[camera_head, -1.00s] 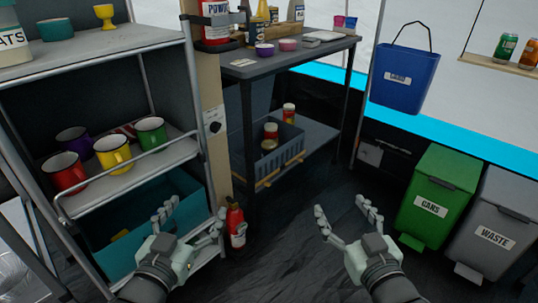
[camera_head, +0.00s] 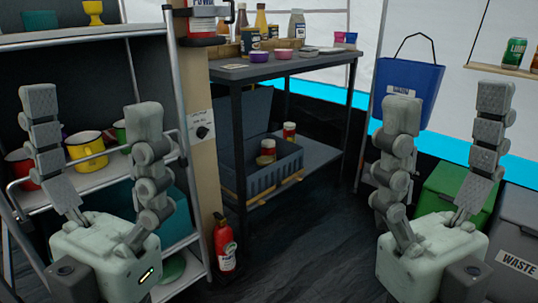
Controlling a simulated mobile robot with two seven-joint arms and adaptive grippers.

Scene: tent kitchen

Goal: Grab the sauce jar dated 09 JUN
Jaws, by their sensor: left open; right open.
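Several small jars with red and pale parts stand in and by a grey-blue crate (camera_head: 272,178) on the lower shelf of the dark table; one jar (camera_head: 267,147) is at the crate's middle and another jar (camera_head: 289,131) is farther back. Their dates are too small to read, so I cannot tell which is 09 JUN. My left gripper (camera_head: 92,110) is open and empty, raised in front of the left shelf rack. My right gripper (camera_head: 447,100) is open and empty, raised in front of the bins. Both are well apart from the jars.
The metal rack (camera_head: 150,30) with mugs is at left. A red extinguisher (camera_head: 224,245) stands by the post. Bottles and bowls are on the table top (camera_head: 240,70). A blue bucket (camera_head: 408,88) hangs at right above the green bin (camera_head: 440,188). The central floor is clear.

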